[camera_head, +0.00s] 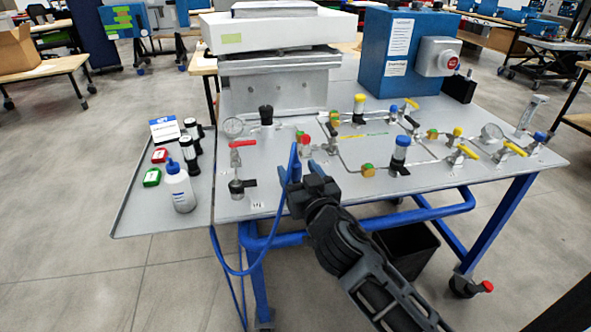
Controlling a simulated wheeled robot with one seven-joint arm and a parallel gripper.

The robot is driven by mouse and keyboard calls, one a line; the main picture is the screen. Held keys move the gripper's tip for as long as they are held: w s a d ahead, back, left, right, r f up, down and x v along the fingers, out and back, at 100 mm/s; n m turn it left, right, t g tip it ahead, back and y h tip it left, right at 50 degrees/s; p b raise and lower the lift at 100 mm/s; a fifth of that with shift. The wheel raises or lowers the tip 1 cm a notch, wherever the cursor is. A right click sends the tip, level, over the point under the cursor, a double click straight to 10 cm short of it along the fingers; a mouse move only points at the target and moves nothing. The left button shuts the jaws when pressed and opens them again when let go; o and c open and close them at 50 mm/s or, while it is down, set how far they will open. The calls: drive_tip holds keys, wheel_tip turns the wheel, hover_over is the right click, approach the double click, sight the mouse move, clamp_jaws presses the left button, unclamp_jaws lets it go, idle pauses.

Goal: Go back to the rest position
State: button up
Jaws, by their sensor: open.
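My gripper (304,172) is at the front edge of the grey analyser table (235,205), in front of the valves and pipes. My black arm reaches up to it from the lower right. The gripper is open. A blue part (296,163) with a blue hose shows right at the fingers; I cannot tell whether it touches them. The hose (223,255) hangs down over the table's front edge.
A side tray (133,215) at left holds a white bottle (179,190), dark cylinders and red and green pieces. A blue box (400,55) with a red button stands at the back. A black bin (405,250) is under the table. Open floor (90,285) lies at lower left.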

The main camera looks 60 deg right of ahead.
drive_tip(key=shift+b+v, duration=0.65)
drive_tip(key=shift+v, duration=1.8)
drive_tip(key=s+a+f+n+t+y+p, duration=0.1)
drive_tip(key=s+a+f+n+t+y, duration=0.25)
drive_tip(key=a, duration=0.65)
drive_tip(key=s+a+r+n+y+p, duration=0.1)
drive_tip(key=s+a+r+n+y, duration=0.1)
drive_tip(key=s+a+y, duration=0.2)
drive_tip(key=s+a+r+n+g+y+p, duration=0.1)
drive_tip(key=s+a+r+n+y, duration=0.2)
drive_tip(key=s+a, duration=0.7)
drive_tip(key=shift+s+y, duration=1.05)
drive_tip(key=shift+y, duration=0.1)
drive_tip(key=shift+f+n+g, duration=0.1)
drive_tip(key=shift+n+g, duration=0.15)
